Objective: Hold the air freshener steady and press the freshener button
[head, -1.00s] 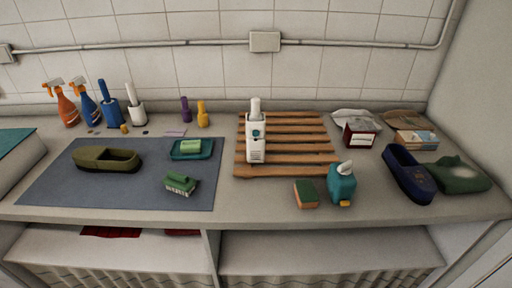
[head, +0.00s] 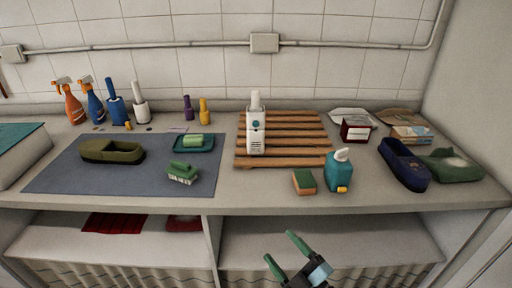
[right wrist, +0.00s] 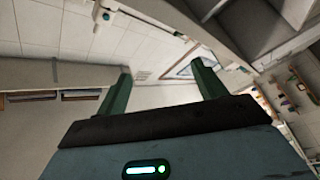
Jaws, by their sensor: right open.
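The white air freshener (head: 256,132) stands upright on the wooden slatted rack in the head view. A small dark round button (head: 255,124) shows on its front. My right gripper (head: 281,248) is open and empty at the bottom of the head view, in front of the counter and well below the freshener. In the right wrist view its two green fingers (right wrist: 162,85) are spread apart with nothing between them. The freshener cannot be made out in the right wrist view. My left gripper is in neither view.
The wooden rack (head: 300,143) lies mid-counter. A teal soap bottle (head: 338,173) and a sponge (head: 304,182) stand in front of it. The counter's front edge is mostly clear.

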